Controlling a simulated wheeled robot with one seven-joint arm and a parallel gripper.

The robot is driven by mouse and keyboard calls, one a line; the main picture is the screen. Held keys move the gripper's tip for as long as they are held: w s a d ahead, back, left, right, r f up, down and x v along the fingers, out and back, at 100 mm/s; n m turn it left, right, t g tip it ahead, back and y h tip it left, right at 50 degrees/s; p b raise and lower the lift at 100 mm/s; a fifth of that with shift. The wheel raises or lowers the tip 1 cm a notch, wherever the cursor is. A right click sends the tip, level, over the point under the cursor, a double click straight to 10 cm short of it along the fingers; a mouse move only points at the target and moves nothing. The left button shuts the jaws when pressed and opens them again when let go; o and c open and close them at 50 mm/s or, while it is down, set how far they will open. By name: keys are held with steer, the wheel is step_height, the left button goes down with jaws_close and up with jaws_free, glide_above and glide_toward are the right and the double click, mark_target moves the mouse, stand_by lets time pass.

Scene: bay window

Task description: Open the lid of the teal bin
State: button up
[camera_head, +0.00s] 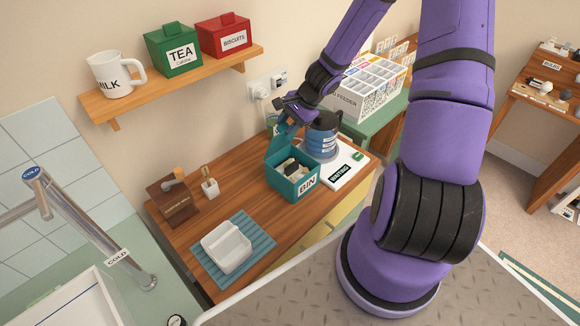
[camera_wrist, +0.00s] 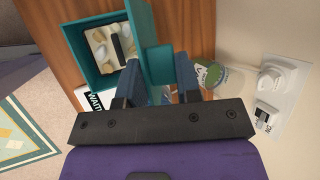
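The teal bin (camera_head: 291,182), labelled BIN, stands on the wooden counter. Its lid (camera_head: 281,142) is raised at the back, and pale and dark contents show inside. In the wrist view the bin (camera_wrist: 79,58) is at upper left, with the lid (camera_wrist: 145,20) standing edge-on along its right side. A teal block (camera_wrist: 158,65), seemingly part of the lid, is between my fingertips. My gripper (camera_head: 287,119) is at the raised lid, behind the bin. In the wrist view my gripper (camera_wrist: 163,78) has its blue fingers close against the block; whether they clamp it is unclear.
A blue-banded container (camera_head: 321,145) and a white WAITING tray (camera_head: 345,170) stand right of the bin. A white dish (camera_head: 226,246) on a teal mat, a small pot (camera_head: 210,187) and a wooden box (camera_head: 175,203) are left. A shelf (camera_head: 185,82) hangs above.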

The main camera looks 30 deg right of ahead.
steer(key=shift+w+a+r+g, duration=0.1)
steer(key=shift+w+g, duration=0.25)
steer(key=shift+w, duration=0.15)
steer(key=shift+w+a+r+g, duration=0.1)
steer(key=shift+w+g, duration=0.25)
steer(key=shift+w, duration=0.2)
steer(key=shift+w+a+r+m+g+h, duration=0.1)
steer(key=shift+w+m+g+h, duration=0.1)
steer(key=shift+w+g, duration=0.2)
steer(key=shift+w+a+m+g+h, duration=0.1)
steer(key=shift+w+m+g, duration=0.15)
steer(key=shift+w, duration=0.25)
steer(key=shift+w, duration=0.1)
steer(key=shift+w+a+g, duration=0.2)
steer(key=shift+w+g, duration=0.65)
steer(key=shift+h, duration=0.3)
